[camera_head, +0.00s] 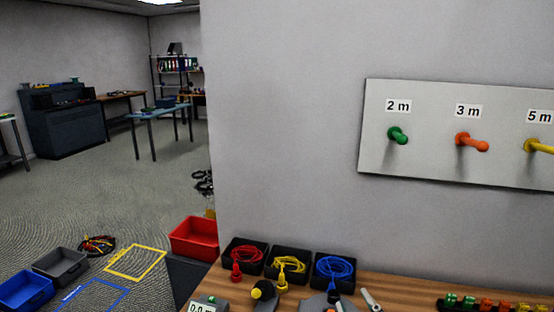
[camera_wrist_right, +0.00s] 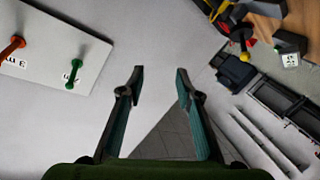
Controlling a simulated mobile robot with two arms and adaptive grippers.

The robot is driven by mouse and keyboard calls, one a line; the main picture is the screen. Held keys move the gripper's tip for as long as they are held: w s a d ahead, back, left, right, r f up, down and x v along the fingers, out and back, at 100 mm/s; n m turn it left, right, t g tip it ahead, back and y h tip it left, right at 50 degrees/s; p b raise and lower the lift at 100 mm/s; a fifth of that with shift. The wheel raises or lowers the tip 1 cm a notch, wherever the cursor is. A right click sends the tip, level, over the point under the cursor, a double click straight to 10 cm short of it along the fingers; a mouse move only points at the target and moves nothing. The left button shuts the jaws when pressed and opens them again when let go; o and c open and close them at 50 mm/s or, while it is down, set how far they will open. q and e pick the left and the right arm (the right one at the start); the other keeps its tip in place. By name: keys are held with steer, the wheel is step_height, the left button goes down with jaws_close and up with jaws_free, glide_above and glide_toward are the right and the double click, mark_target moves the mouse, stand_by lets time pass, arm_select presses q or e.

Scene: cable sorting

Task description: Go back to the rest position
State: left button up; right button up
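My right gripper (camera_wrist_right: 160,80) is open in the right wrist view, with a clear gap and nothing between its two teal-padded fingers. It is apart from the pegboard (camera_wrist_right: 40,68), which shows upside down at the upper left there. In the head view the pegboard (camera_head: 430,166) hangs on the wall with a green peg (camera_head: 398,136) under "2 m", an orange peg (camera_head: 472,142) under "3 m" and a yellow peg (camera_head: 540,146) under "5 m". No cable hangs on the visible pegs. I cannot make out my left gripper in either view.
On the wooden table (camera_head: 400,289), black trays hold a red cable (camera_head: 246,252), a yellow cable (camera_head: 290,264) and a blue cable (camera_head: 334,268). Connectors lie in front. A red bin (camera_head: 195,236) stands left of the table; a grey bin (camera_head: 60,266) and a blue bin (camera_head: 24,291) are on the floor.

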steer(key=s+d+f+m+g+h, duration=0.1)
steer(key=s+d+f+m+g, duration=0.25)
steer(key=s+f+g, duration=0.7)
steer(key=s+d+f+m+g, duration=0.1)
steer(key=s+f+g, duration=0.1)
steer(key=s+f, duration=1.15)
steer(key=s+f+g, duration=0.1)
steer(key=s+f, duration=0.1)
steer(key=f, duration=1.2)
steer(key=s+f+g, duration=0.1)
steer(key=s+f, duration=0.1)
steer(key=f, duration=1.1)
steer(key=s+d+f+g, duration=0.1)
steer(key=s+d+f, duration=0.2)
steer(key=s+f, duration=1.1)
steer(key=shift+s+f, duration=0.35)
steer(key=shift+s, duration=0.65)
